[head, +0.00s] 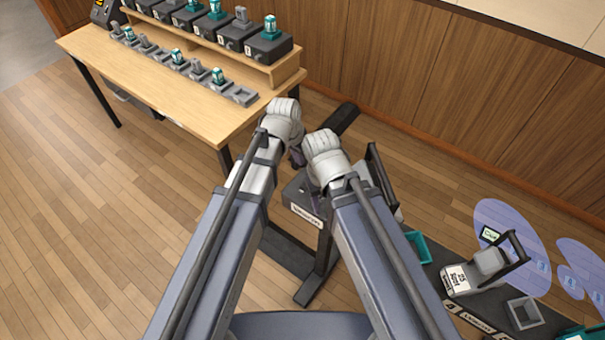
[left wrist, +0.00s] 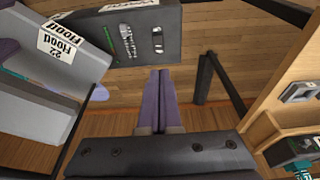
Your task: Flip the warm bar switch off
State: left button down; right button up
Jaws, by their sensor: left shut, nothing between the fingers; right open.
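No switch in view can be picked out for certain as the warm bar switch. In the left wrist view a dark panel (left wrist: 146,52) at the top carries a green strip (left wrist: 108,39), metallic parts (left wrist: 128,41) and a slotted fitting (left wrist: 157,40). My left gripper (left wrist: 160,74) is shut and empty, its purple fingers pointing toward the panel's lower edge. In the head view my left gripper (head: 297,157) is beyond the table's near right corner. My right gripper (head: 317,195) is open beside it, its fingers mostly hidden by my wrist.
A wooden table (head: 150,85) at upper left holds a row of grey and teal units on a shelf (head: 255,68). Open floor (head: 100,220) lies left.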

pick_arm(q)
jog(key=shift+s, duration=0.1)
jog(key=b, duration=1.2)
send_near(303, 186)
jog(key=x, duration=0.5)
jog(key=shift+w+d+f, duration=0.15)
jog(key=shift+w+d, duration=0.2)
jog(key=shift+w, duration=0.05)
jog(key=shift+s+a+f+b, duration=0.1)
jog(key=shift+f+b, duration=0.6)
jog(key=shift+b, duration=0.15)
jog(key=shift+s+f+b, duration=0.1)
jog(key=shift+f+b, duration=0.2)
jog(key=shift+r, duration=0.1)
